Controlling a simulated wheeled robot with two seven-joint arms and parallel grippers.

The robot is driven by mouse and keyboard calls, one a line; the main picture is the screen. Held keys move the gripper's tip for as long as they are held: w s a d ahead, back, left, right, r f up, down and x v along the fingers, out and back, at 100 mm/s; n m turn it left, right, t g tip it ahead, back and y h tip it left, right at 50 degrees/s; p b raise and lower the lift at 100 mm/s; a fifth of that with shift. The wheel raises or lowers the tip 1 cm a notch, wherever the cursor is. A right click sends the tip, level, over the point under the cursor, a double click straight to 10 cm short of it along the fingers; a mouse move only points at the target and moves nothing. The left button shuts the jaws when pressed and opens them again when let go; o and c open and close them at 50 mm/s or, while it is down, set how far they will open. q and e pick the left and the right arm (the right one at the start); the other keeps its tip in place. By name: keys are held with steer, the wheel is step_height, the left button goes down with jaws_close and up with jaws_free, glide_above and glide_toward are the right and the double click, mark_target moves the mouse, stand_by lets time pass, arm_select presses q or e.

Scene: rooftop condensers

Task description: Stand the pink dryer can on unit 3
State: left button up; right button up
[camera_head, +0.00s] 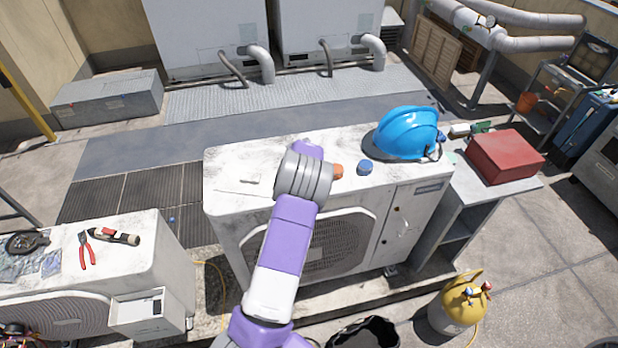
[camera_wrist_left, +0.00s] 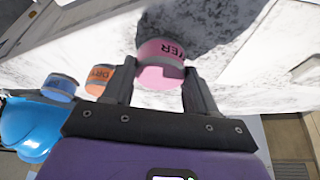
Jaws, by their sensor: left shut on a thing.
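The pink dryer can (camera_wrist_left: 163,52) sits between the two fingers of my left gripper (camera_wrist_left: 160,75), which is shut on it. In the wrist view it is over the pale, stained top of a condenser, and a dark shadow lies beside it. I cannot tell whether the can touches that top. In the head view my purple left arm covers the can and fingers, above the middle white condenser unit (camera_head: 235,165). I cannot read a unit number on it. My right gripper is not in view.
An orange can (camera_head: 337,171), a blue can (camera_head: 365,167) and a blue hard hat (camera_head: 408,133) stand on the same top, right of my gripper. A red box (camera_head: 505,156) lies farther right. Another condenser at left bears red-handled pliers (camera_head: 86,250). The middle unit's left top is mostly clear.

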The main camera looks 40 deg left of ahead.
arm_select(q)
steer(key=shift+w+f, duration=0.15)
steer(key=shift+f, duration=0.1)
steer(key=shift+f, duration=0.1)
steer(key=o, duration=0.6)
steer(key=shift+f, duration=0.1)
steer(key=o, duration=0.5)
steer(key=shift+r, duration=0.2)
